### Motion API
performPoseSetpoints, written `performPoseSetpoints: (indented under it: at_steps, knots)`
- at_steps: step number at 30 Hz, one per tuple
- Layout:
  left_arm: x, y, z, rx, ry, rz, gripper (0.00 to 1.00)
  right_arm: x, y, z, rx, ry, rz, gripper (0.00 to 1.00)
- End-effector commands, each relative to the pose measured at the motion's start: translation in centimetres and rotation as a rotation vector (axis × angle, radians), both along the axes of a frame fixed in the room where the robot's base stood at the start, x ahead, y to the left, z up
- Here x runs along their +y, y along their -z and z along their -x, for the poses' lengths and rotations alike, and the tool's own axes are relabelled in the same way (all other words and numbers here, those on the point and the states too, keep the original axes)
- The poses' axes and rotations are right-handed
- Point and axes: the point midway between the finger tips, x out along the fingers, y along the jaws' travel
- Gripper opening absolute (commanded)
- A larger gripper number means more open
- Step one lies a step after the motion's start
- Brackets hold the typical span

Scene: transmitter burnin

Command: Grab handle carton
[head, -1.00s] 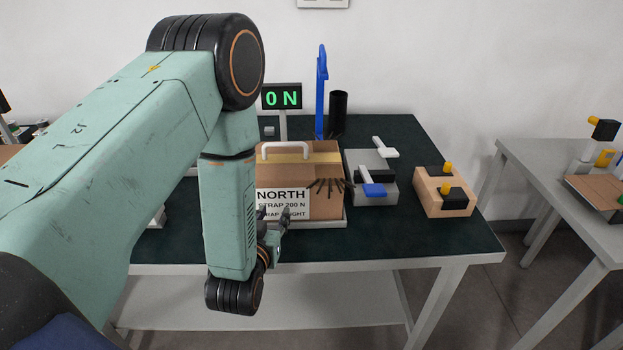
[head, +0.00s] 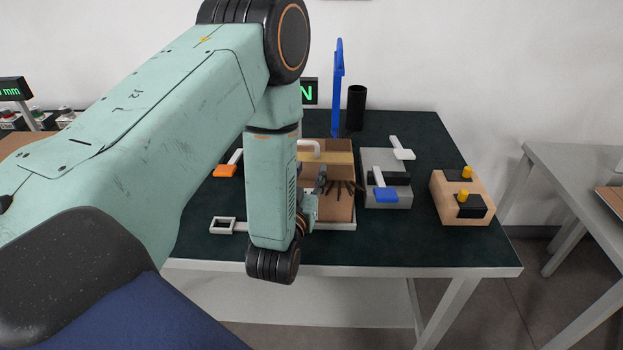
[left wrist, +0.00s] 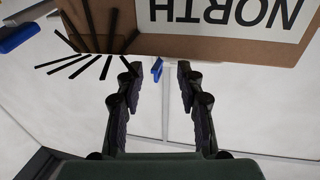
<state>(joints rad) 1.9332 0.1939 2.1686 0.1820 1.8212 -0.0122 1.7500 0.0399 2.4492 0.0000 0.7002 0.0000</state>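The carton (head: 339,203) is a brown box with a tan tape band and a white handle (head: 315,149) on top. It stands on a light tray on the dark green table, and my left arm hides its left part. In the left wrist view the carton (left wrist: 222,47) shows upside down at the top, with the label NORTH. My left gripper (left wrist: 154,70) is open and empty there, its two fingers apart. My right gripper is not in view.
A grey block with a blue lever (head: 385,195) and a wooden block (head: 462,207) stand to the right. A blue post (head: 337,90) and black cylinder (head: 356,107) stand behind. A display (head: 309,91) is partly hidden.

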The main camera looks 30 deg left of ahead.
Motion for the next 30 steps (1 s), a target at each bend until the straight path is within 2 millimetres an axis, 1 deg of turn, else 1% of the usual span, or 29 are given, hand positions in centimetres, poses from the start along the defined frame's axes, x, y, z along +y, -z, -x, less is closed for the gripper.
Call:
performPoseSetpoints:
  at_steps: [4,11,18,21,24,30]
  knots:
    - [0.2,0.0,-0.7,-0.002,0.000,0.000,0.38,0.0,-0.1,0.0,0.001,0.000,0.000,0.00]
    - [0.8,0.2,-3.0,-0.002,0.003,-0.001,0.38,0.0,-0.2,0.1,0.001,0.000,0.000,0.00]
    - [2.0,0.8,-6.1,-0.002,0.004,0.000,0.38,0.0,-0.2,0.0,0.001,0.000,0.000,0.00]
    - [2.3,0.8,-7.0,-0.001,0.005,0.000,0.38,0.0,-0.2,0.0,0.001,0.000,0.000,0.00]
    - [2.4,0.8,-7.3,0.001,0.005,-0.001,0.38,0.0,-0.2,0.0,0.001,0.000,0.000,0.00]
    - [2.5,0.8,-7.4,0.001,0.005,-0.001,0.37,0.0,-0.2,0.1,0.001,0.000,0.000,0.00]
